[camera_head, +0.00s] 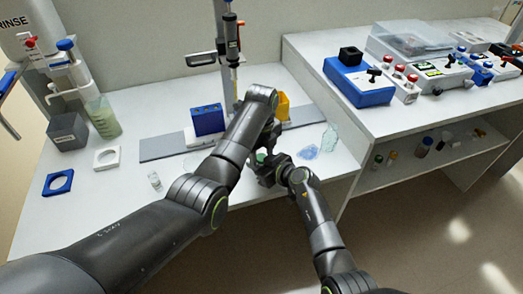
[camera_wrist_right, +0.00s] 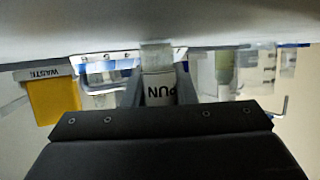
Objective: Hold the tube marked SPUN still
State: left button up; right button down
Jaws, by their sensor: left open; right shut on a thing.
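The tube marked SPUN (camera_wrist_right: 158,90) shows in the right wrist view between my right gripper's fingers, with part of its label legible. My right gripper (camera_wrist_right: 158,92) is shut on it. In the head view my right gripper (camera_head: 262,170) is low over the front of the bench, and a small green spot beside it may be a cap; the tube itself is mostly hidden there. My left gripper (camera_head: 268,143) is open just above and behind the right one, partly hidden by its own arm. I cannot tell whether it touches the tube.
A blue rack (camera_head: 207,120) and a yellow waste bin (camera_head: 283,108) stand behind the grippers, near a vertical stand. Clear and blue crumpled pieces (camera_head: 309,152) lie right.

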pick_arm(q)
jog(key=c, duration=1)
jog(key=shift+n, duration=1.6)
jog(key=o, duration=1.1)
jog(key=shift+c, duration=0.2)
jog(key=shift+r, duration=0.15)
